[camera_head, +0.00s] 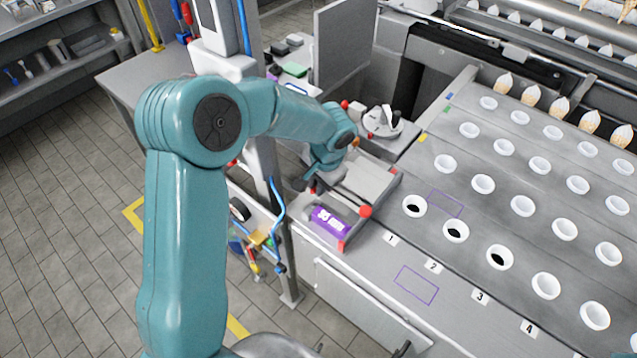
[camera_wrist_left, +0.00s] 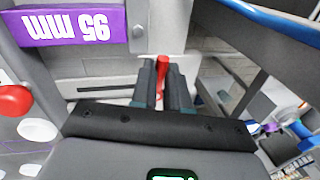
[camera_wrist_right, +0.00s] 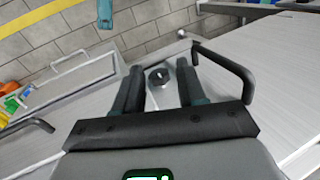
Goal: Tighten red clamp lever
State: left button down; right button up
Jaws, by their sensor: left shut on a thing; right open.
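The red clamp lever (camera_wrist_left: 163,68) stands between the two dark fingers of my left gripper (camera_wrist_left: 165,75), which is shut on it, in the left wrist view. In the head view my left gripper (camera_head: 314,184) reaches down at the left side of the small metal fixture; the lever is hidden there by the wrist. A purple block marked 95 mm (camera_head: 328,221) sits in the fixture. It also shows at the upper left of the left wrist view (camera_wrist_left: 68,26). My right gripper (camera_wrist_right: 158,78) is open and empty in its wrist view and is not visible in the head view.
A red ball knob (camera_head: 365,211) is at the fixture's right side. The plate with rows of white-rimmed holes (camera_head: 462,205) lies to the right. A dark bar handle (camera_wrist_right: 228,68) is close to the right gripper. A blue hose (camera_head: 277,222) hangs left of the fixture.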

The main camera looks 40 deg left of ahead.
pick_arm(q)
jog(key=m, duration=0.1)
jog(key=a+m, duration=0.1)
jog(key=shift+w+m+t+b, duration=0.1)
jog(key=shift+m+t+b, duration=0.2)
jog(key=shift+m+b, duration=0.1)
jog(key=shift+w+a+r+m+h, duration=0.1)
jog(key=shift+a+m+h, duration=0.1)
jog(key=shift+m, duration=0.6)
jog(key=shift+w+a+m+h, duration=0.1)
jog(key=shift+a+m, duration=0.1)
jog(key=shift+m, duration=0.6)
jog(key=shift+t, duration=0.3)
jog(key=c, duration=1.1)
grip_release()
jog(key=r, duration=0.5)
jog(key=s+d+r, duration=0.1)
jog(key=r, duration=0.4)
jog(key=s+d+r+b, duration=0.1)
jog(key=r, duration=0.5)
jog(key=shift+d, duration=0.15)
